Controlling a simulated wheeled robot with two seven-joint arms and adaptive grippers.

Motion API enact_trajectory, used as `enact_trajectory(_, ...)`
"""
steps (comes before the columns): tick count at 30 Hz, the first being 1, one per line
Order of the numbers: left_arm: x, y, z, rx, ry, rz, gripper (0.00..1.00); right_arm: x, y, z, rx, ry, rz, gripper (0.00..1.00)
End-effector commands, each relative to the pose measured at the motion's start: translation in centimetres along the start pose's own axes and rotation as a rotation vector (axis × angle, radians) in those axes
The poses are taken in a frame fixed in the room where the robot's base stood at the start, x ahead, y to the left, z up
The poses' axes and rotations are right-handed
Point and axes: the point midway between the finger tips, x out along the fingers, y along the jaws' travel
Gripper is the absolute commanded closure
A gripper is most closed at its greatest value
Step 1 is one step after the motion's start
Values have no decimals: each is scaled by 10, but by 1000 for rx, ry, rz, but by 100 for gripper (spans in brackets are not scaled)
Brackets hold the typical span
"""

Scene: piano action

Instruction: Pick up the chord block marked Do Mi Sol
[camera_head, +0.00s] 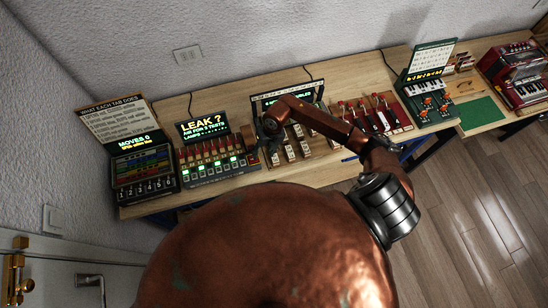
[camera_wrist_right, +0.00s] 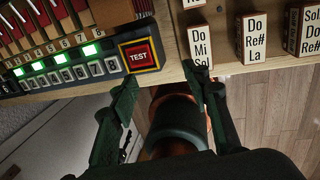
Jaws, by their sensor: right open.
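The chord block marked Do Mi Sol (camera_wrist_right: 199,46) is a white block with black lettering on the wooden bench, near its front edge in the right wrist view. My right gripper (camera_wrist_right: 160,78) is open and empty. Its right fingertip is close beside and below the block in the picture; whether they touch is unclear. In the head view my right gripper (camera_head: 265,143) is over the front of the bench, left of the group of pale chord blocks. The markings there are too small to read. My left gripper is not in view.
A panel with a red TEST button (camera_wrist_right: 138,56) is close on the left. The LEAK ? panel (camera_head: 205,127) and red-based levers (camera_head: 393,112) flank the blocks.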

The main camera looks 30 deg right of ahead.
Motion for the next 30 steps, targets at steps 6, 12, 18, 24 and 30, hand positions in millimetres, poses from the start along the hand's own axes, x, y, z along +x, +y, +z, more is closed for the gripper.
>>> enact_trajectory(6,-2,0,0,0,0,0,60,-2,-56,10,33,11,-200,56)
enact_trajectory(12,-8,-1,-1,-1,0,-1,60,19,-61,9,35,14,-206,56)
enact_trajectory(18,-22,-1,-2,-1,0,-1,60,42,-58,7,34,15,-202,56)
enact_trajectory(24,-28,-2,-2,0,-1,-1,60,68,-62,7,34,12,-201,56)
enact_trajectory(30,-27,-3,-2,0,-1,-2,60,73,-64,8,32,11,-203,56)
